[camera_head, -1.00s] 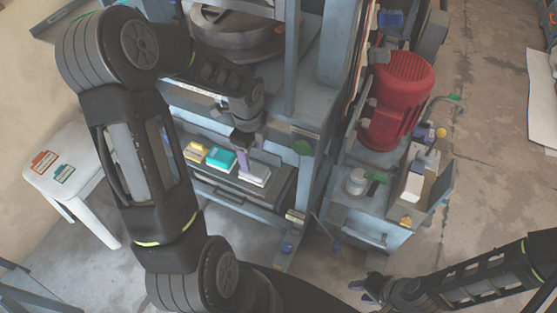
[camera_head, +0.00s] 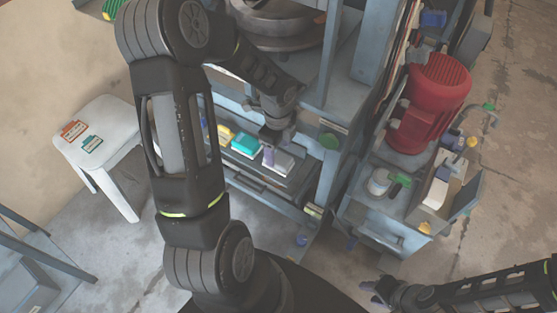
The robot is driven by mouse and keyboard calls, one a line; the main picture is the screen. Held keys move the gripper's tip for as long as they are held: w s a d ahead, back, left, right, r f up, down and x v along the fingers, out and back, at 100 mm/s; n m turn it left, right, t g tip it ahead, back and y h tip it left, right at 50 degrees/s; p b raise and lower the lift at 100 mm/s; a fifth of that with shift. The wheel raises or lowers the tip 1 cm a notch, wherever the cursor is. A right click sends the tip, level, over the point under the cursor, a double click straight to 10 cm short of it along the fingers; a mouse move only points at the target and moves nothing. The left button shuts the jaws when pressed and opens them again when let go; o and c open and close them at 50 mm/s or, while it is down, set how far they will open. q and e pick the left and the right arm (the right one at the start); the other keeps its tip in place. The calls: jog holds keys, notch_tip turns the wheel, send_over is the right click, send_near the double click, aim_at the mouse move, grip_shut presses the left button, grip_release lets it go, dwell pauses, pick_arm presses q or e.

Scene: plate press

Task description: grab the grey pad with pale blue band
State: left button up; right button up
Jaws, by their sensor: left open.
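A light grey pad (camera_head: 283,165) lies at the right end of a row on the press's shelf. Its pale blue band cannot be made out at this size. A small purple strip (camera_head: 268,156) shows at its left side; I cannot tell what it belongs to. My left gripper (camera_head: 271,146) is just above the grey pad, pointing down and open, and partly hides the pad's far side. I cannot tell whether its fingers touch the pad. My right gripper (camera_head: 374,293) is low at the bottom right, away from the pads; its jaw opening is unclear.
A teal pad (camera_head: 245,145) and a yellow pad (camera_head: 225,134) lie left of the grey pad. Press uprights (camera_head: 322,75) stand close right of my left gripper. A red motor (camera_head: 432,100) is further right. A white stool (camera_head: 108,130) with two cards stands left.

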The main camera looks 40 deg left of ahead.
aim_at(279, 157)
pick_arm(q)
notch_tip(279, 157, down, 4)
jog(key=shift+f, duration=0.25)
jog(key=shift+d, duration=0.1)
dwell(0.4)
jog(key=c, duration=1.1)
jog(key=shift+r, duration=0.2)
jog(key=shift+c, duration=0.2)
notch_tip(279, 157, up, 18)
jog(key=p, duration=0.2)
jog(key=shift+f, duration=0.15)
